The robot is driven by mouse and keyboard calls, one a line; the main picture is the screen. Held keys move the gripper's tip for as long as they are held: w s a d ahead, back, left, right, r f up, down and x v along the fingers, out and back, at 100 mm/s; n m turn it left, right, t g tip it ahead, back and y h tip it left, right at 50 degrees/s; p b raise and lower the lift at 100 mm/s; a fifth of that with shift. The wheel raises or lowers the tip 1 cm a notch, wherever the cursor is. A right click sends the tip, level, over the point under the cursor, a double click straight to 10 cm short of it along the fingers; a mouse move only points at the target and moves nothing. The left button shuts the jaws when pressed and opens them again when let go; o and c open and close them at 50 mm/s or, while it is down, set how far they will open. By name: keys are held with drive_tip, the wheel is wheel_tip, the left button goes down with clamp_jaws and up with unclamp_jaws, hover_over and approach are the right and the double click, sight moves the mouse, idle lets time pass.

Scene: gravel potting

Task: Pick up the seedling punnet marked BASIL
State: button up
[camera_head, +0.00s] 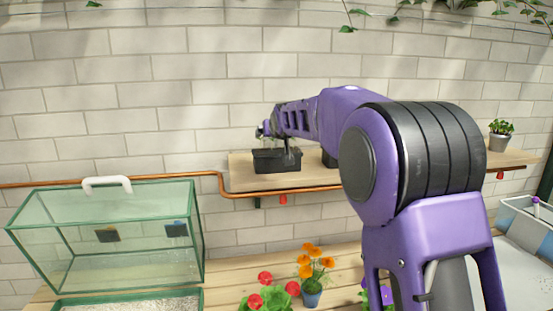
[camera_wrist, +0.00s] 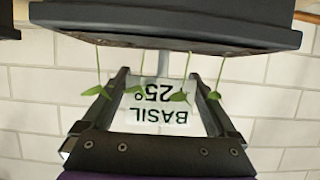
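The BASIL punnet is a black tray with thin green seedlings. It stands on the wall shelf in the head view (camera_head: 277,161), and its black wall fills the top of the wrist view (camera_wrist: 170,20), which appears upside down. A pale tag (camera_wrist: 162,110) reading BASIL 25° stands on a stake among the seedlings. My gripper (camera_wrist: 160,76) is open, its two dark fingers on either side of the tag in the picture, tips close to the punnet's rim. I cannot tell whether they touch anything. In the head view my gripper (camera_head: 291,150) is partly hidden against the punnet.
The wooden shelf (camera_head: 242,175) runs along the brick wall above a copper pipe (camera_head: 110,181). A glass case (camera_head: 100,240) stands at left. Red and orange potted flowers (camera_head: 313,270) are below the shelf. A potted plant (camera_head: 501,137) stands at the shelf's right. Another dark object (camera_wrist: 8,20) shows at the wrist view's corner.

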clamp_jaws()
idle(0.4)
